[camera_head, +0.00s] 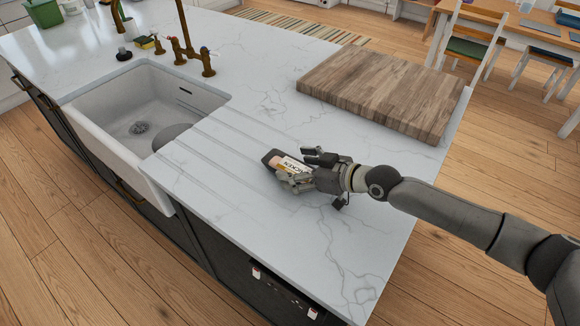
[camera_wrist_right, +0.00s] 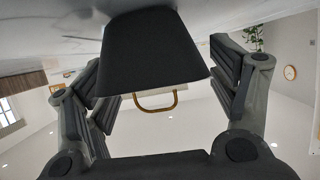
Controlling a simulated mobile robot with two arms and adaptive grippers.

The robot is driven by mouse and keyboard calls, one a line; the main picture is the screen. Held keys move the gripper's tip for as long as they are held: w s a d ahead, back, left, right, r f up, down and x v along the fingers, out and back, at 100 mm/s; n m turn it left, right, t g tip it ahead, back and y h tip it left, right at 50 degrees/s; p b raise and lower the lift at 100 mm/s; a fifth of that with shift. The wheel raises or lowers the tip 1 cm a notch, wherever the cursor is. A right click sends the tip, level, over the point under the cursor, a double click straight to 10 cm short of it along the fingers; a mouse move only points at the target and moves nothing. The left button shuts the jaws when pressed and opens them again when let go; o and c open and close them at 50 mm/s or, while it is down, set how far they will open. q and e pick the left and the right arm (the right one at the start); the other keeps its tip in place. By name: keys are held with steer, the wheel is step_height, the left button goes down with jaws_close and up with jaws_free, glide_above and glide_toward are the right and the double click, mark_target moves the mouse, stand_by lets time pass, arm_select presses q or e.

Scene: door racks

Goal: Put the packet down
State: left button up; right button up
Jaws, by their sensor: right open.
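The packet (camera_head: 273,158), dark with a pale label bearing partly readable lettering, is on the white marble counter (camera_head: 240,205), between the sink and the wooden board. My right gripper (camera_head: 298,168) is around it with its fingers open. In the wrist view the packet (camera_wrist_right: 150,55) is a large dark shape between the spread fingers (camera_wrist_right: 160,85), with a clear gap on the right side. Its upper edge there meets the pale counter surface. The gripper hides part of the packet in the head view. My left gripper is not in view.
A thick wooden board (camera_head: 385,90) lies behind the gripper. A white sink (camera_head: 145,110) with a brass tap (camera_head: 190,50) is to the left. Bare counter lies in front of the gripper, up to the front edge. Chairs (camera_head: 475,35) stand beyond.

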steer(key=shift+w+a+f, duration=0.1)
steer(key=shift+a, duration=0.05)
steer(key=c, duration=1.4)
